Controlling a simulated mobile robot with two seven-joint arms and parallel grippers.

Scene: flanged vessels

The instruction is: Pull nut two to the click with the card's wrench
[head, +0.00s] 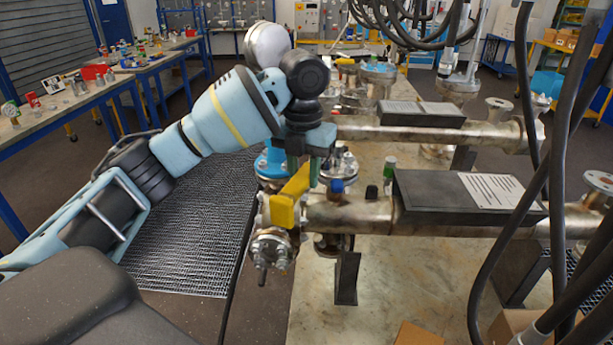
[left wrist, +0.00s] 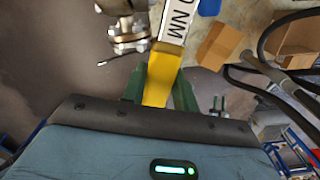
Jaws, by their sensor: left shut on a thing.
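A yellow torque wrench (head: 289,204) with a white label ending in "NM" is held by my left gripper (head: 304,172), beside the near vessel's flanges. In the left wrist view the wrench (left wrist: 160,80) sits between the green fingers of my left gripper (left wrist: 160,92), which are shut on it. A bolted flange (head: 272,248) is just below the wrench; it also shows in the left wrist view (left wrist: 130,38). The wrench's far end is hidden, so I cannot tell whether it is on a nut. No nut number is readable. My right gripper is not in view.
A blue flange (head: 268,168) and another bolted flange (head: 342,168) are close to my gripper. A black box with a printed sheet (head: 490,189) lies over the near pipe (head: 350,216). Dark hoses (head: 553,170) hang at the right. Cardboard boxes (left wrist: 219,45) lie below.

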